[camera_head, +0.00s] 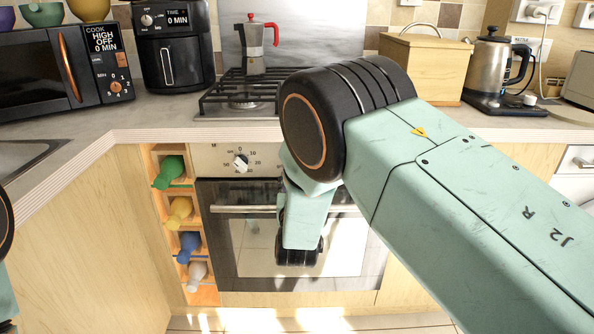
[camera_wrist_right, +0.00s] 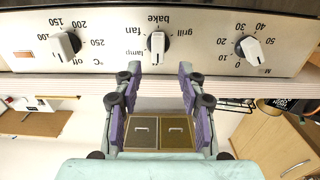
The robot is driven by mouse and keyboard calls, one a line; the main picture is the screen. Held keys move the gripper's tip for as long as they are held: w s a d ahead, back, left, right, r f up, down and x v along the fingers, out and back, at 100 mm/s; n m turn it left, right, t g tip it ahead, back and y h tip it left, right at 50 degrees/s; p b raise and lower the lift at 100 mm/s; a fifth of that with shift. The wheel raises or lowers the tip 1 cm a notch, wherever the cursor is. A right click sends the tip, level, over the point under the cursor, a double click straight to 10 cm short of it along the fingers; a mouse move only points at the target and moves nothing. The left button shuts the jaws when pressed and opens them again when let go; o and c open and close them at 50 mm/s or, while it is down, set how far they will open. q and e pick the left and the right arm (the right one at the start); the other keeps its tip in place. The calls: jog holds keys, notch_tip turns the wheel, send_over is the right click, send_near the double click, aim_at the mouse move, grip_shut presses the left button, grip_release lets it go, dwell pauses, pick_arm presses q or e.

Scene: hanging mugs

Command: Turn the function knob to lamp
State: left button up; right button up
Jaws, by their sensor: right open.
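The function knob (camera_wrist_right: 157,45) is the middle of three knobs on the oven's light control panel (camera_wrist_right: 205,58), in the upside-down right wrist view. The printed words lamp, fan, bake and grill surround it. Its white grip stands roughly upright in the picture; I cannot tell which word it marks. My right gripper (camera_wrist_right: 158,86) is open and empty, its two fingers apart below the knob in that view and not around it. In the head view my right arm hides the function knob and the gripper tips. My left gripper is out of view.
The temperature knob (camera_wrist_right: 65,45) and timer knob (camera_wrist_right: 249,48) flank the function knob; the timer knob also shows in the head view (camera_head: 240,162). A hob with a moka pot (camera_head: 254,48) is above the oven. A bottle rack (camera_head: 159,205) stands left of it.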

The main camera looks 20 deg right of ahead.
jog(key=b+x, duration=0.2)
jog(key=x, duration=0.4)
jog(key=shift+w+d, duration=0.3)
jog(key=shift+w, duration=0.1)
jog(key=shift+c, duration=0.2)
grip_shut()
